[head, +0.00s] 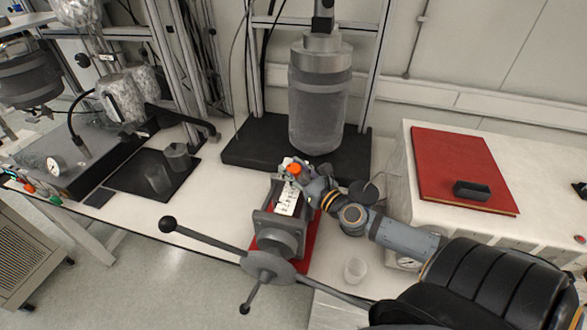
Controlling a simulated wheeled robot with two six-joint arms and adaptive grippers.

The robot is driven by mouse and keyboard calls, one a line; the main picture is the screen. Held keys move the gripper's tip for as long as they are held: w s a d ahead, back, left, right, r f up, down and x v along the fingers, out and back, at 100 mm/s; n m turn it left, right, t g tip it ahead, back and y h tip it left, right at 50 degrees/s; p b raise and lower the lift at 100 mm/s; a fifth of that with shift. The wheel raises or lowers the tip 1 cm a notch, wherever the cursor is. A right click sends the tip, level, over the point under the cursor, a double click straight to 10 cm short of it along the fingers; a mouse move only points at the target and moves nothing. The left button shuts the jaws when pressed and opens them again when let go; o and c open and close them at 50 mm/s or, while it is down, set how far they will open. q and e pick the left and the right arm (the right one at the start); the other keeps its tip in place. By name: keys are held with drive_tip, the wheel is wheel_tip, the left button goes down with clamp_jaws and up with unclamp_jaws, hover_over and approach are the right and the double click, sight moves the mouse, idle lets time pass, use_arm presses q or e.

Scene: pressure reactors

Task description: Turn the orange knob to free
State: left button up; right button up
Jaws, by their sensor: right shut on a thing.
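The orange knob (295,169) is small and sits at the back end of the vise-like device with a long-handled wheel, in the middle of the head view. My right arm comes in from the right, and my right gripper (299,175) is at the knob. Its fingers are shut on the knob and partly cover it. The knob's pointing direction is too small to tell. A white label plate (287,199) with dark marks lies just in front of the knob. My left gripper is not in view.
A grey cylindrical reactor (319,105) stands on a black base behind the knob. The wheel (268,266) has long ball-ended handles at the front. A clear beaker (355,269) stands right of it, below my arm. A red board (462,168) lies on the right bench.

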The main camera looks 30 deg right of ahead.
sight(293, 167)
drive_tip(key=shift+r+m+h+p, duration=0.15)
drive_tip(key=shift+m+h+p, duration=0.55)
drive_tip(key=shift+h+p, duration=0.35)
drive_tip(key=shift+r+m+h+p, duration=0.1)
drive_tip(key=shift+m+h+p, duration=0.6)
drive_tip(key=shift+h+p, duration=0.3)
drive_tip(key=shift+f+m+g+h+p, duration=0.2)
drive_tip(key=shift+m+h, duration=0.25)
drive_tip(key=shift+h, duration=0.3)
drive_tip(key=shift+f+m+g+h+p, duration=0.1)
drive_tip(key=shift+m+g+h+p, duration=0.1)
drive_tip(key=shift+m+h, duration=0.4)
drive_tip(key=o, duration=1.2)
drive_tip(key=shift+r, duration=0.2)
wheel_tip(293, 167, up, 10)
drive_tip(key=shift+f, duration=0.15)
